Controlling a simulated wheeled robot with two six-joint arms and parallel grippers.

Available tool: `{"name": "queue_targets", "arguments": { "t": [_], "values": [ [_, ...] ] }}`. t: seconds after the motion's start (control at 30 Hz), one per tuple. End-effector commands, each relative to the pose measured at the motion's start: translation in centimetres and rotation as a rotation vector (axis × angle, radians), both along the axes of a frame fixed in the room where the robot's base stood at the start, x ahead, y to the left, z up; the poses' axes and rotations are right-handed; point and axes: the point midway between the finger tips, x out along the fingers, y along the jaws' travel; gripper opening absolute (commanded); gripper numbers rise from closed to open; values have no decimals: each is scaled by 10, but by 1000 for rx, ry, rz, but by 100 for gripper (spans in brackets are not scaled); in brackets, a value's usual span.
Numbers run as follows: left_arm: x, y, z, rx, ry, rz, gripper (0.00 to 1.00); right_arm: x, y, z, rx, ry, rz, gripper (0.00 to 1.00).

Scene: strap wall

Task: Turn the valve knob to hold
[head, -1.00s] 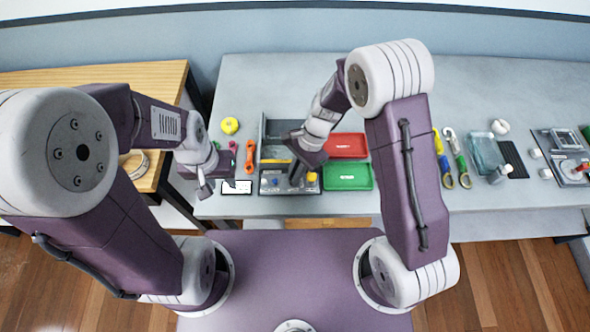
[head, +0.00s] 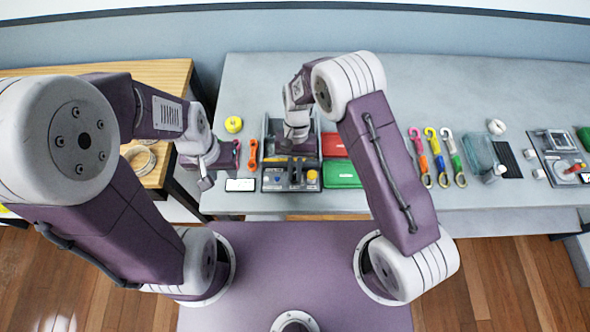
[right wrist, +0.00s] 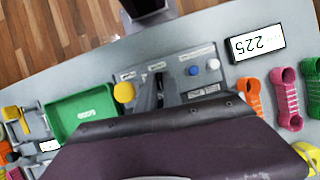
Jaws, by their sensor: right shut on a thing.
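A dark control panel (head: 290,187) lies at the table's front edge, left of centre. It carries a blue knob (head: 275,180) and a yellow knob (head: 312,177), which also show in the right wrist view as blue (right wrist: 192,71) and yellow (right wrist: 123,92). My right gripper (head: 294,172) points down at the panel between them, shut on a dark part there that I take for the valve knob. The grip itself is mostly hidden, and the panel's labels are too small to read. My left gripper (head: 206,183) hangs left of the panel, apart from it; its jaws are unclear.
A white display (head: 240,184) reading 225 lies left of the panel. An orange tool (head: 252,152) and a yellow round thing (head: 233,124) lie behind it. Red (head: 334,145) and green (head: 342,174) trays stand right of the panel. Several coloured straps (head: 438,155) lie further right.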

Motion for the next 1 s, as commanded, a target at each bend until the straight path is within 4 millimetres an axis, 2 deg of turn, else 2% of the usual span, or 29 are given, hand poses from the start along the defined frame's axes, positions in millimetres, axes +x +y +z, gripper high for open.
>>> {"name": "queue_targets", "arguments": {
  "t": [0.3, 0.8, 0.83, 0.9, 1.0],
  "values": [
    [0, 0, 3, 0, 0, 0, 36, 2, 2, 2, 2, -5, 93, 0],
    [0, 0, 3, 0, 0, 0, 36, 2, 1, 2, 3, -5, 109, 0],
    [0, 0, 3, 0, 0, 0, 36, 2, 1, 2, 2, -5, 108, 16],
    [0, 0, 3, 0, 0, 0, 36, 2, 1, 2, 2, -5, 108, 32],
    [0, 0, 3, 0, 0, 0, 36, 1, 1, 1, 1, -3, 108, 32]
  ]
}}
